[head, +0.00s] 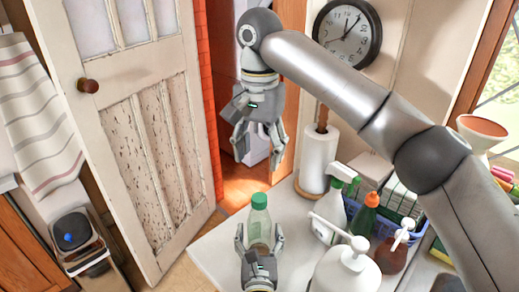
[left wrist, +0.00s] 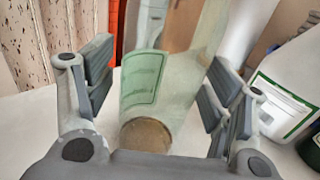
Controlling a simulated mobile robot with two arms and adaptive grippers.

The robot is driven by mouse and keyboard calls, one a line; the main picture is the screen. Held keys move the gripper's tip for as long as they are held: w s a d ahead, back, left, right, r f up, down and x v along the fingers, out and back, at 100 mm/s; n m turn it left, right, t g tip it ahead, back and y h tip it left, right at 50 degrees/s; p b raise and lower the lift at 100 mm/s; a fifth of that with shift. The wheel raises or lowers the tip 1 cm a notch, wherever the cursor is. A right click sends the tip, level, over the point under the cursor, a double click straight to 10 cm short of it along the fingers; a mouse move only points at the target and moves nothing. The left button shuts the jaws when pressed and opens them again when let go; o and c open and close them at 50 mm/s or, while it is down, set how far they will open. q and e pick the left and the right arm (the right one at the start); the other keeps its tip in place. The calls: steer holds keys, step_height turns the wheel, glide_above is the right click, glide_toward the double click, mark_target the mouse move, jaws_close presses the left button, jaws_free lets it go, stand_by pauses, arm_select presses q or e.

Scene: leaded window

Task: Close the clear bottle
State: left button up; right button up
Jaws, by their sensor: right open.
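The clear bottle (head: 260,220) stands near the front left edge of the white counter, with a green top in the head view. It also shows in the left wrist view (left wrist: 175,85), with a green label and a round brown patch low down. My right gripper (head: 259,152) is open and empty, above and beyond the bottle, fingers pointing down. I cannot tell whether the green top is a separate cap.
Right of the bottle stand a white pump bottle (head: 346,270), a spray bottle (head: 331,208), an orange-capped bottle (head: 365,214) and a brown pump bottle (head: 393,250). A paper roll (head: 319,160) stands behind. A door (head: 135,110) is left; the counter (head: 215,252) left of the bottle is clear.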

arm_select(q)
steer(key=s, duration=1.2)
stand_by(0.3)
